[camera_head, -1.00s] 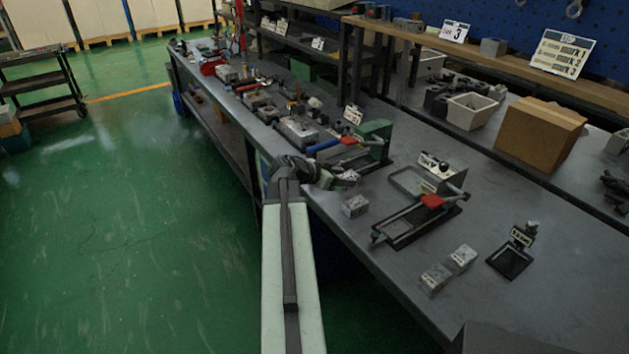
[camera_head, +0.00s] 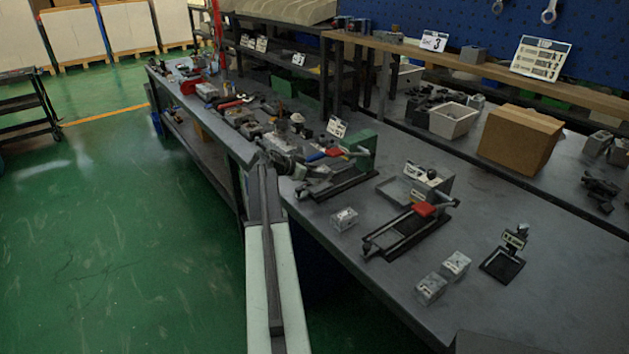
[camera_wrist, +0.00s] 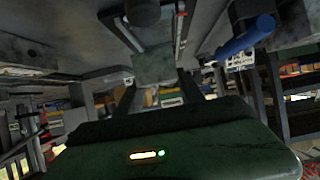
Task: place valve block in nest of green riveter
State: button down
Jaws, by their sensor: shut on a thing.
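The green riveter (camera_head: 363,146) stands on the bench with its dark base frame, red part and blue handle (camera_head: 315,156). The blue handle also shows at the upper right of the wrist view (camera_wrist: 245,37). My gripper (camera_wrist: 158,84) is shut on a grey valve block (camera_wrist: 154,66), which sits between the two fingers. In the head view my gripper (camera_head: 297,172) is at the left front end of the riveter. It overlaps the riveter's base there, and the held block is hard to make out. Whether the block touches the nest cannot be told.
A loose valve block (camera_head: 344,219) lies near the bench's front edge. Two more blocks (camera_head: 430,288) (camera_head: 456,264) lie further right. A grey riveter (camera_head: 412,228) and a small dark stand (camera_head: 503,262) stand nearby. Several parts crowd the bench to the left.

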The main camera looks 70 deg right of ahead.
jog(key=shift+w+d, duration=0.3)
jog(key=shift+d, duration=0.15)
notch_tip(320, 180, down, 4)
jog(key=b, duration=0.4)
jog(key=shift+s+a, duration=0.1)
jog(key=shift+r, duration=0.25)
jog(key=c, duration=1.1)
grip_release()
jog(key=shift+f, duration=0.2)
jog(key=shift+c, duration=0.2)
jog(key=o, duration=0.4)
jog(key=shift+r, duration=0.2)
jog(key=p+v, duration=0.6)
jog(key=v, duration=0.6)
jog(key=shift+f, duration=0.1)
